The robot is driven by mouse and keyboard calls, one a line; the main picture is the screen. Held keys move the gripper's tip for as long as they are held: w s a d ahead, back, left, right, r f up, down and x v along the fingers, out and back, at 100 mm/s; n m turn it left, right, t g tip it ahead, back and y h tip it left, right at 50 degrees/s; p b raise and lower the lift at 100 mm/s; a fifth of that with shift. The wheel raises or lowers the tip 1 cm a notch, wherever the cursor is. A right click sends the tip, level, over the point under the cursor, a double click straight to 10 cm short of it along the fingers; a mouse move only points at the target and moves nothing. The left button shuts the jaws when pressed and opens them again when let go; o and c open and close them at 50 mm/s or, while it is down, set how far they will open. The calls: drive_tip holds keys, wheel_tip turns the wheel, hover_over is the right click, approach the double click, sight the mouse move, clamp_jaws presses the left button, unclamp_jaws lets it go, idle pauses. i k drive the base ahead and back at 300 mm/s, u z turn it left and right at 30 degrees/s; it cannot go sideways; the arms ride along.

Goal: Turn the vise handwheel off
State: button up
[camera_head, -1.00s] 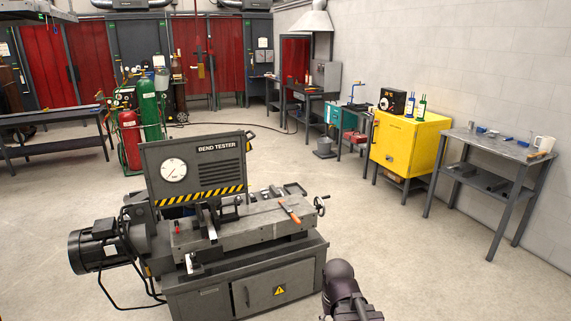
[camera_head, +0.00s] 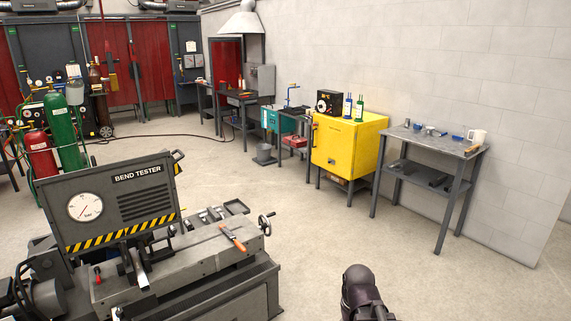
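The vise handwheel (camera_head: 266,223) is a small dark wheel with a crank knob at the right end of the bend tester's grey bed. The bend tester (camera_head: 110,207) stands at the lower left, with a round gauge and yellow-black striping on its panel. An orange-handled tool (camera_head: 232,238) lies on the bed near the handwheel. Part of my dark arm shows at the bottom centre, to the right of the machine and apart from the handwheel. My gripper's fingers cannot be made out.
Open concrete floor lies right of and behind the bend tester. A yellow cabinet (camera_head: 345,145) and a grey metal table (camera_head: 430,146) stand along the right wall. Green (camera_head: 63,131) and red (camera_head: 40,153) gas cylinders stand at the left. A cable lies on the floor behind.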

sight(263, 226)
drive_tip(key=z, duration=0.6)
drive_tip(key=i, duration=0.65)
drive_tip(key=z, duration=0.55)
drive_tip(key=i, duration=1.65)
drive_tip(key=u, duration=0.3)
drive_tip(key=i, duration=0.75)
drive_tip(key=u, duration=1.15)
drive_tip(key=i, duration=0.75)
drive_tip(key=u, duration=0.45)
